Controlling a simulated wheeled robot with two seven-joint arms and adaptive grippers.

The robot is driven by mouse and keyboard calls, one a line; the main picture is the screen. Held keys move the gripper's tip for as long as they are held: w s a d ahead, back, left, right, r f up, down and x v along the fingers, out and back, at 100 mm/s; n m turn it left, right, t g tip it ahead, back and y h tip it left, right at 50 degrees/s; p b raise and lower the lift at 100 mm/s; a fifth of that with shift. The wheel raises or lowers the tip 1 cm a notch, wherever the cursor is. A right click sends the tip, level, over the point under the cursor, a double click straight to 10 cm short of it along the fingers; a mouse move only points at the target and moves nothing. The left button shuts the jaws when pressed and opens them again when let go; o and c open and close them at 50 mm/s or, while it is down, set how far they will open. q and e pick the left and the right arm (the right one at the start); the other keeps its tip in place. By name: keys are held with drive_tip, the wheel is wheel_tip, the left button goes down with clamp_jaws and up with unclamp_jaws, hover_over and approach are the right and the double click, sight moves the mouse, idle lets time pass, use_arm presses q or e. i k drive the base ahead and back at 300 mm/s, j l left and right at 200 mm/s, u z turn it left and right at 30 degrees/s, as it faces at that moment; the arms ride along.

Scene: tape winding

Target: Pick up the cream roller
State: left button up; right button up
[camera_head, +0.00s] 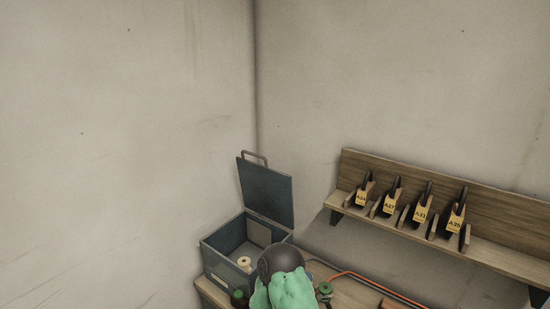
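A small cream roller (244,262) lies inside an open blue-grey box (217,263) in the corner. The box's lid (265,191) is raised at the back. The roller's lower part is close to the front wall, and its exact pose is too small to tell. Neither of my grippers can be made out. A mint-green shape with a dark round cap at the bottom centre may be part of my arm; it covers the box's right front corner.
A wooden shelf (500,256) on the right wall holds several yellow-tagged tools (423,214). On the bench (350,294) are an orange cable (372,281), a green item (325,289) and a dark bottle-like item (239,299). Space above the box is clear.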

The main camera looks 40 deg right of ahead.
sight(244, 262)
drive_tip(key=z, duration=1.15)
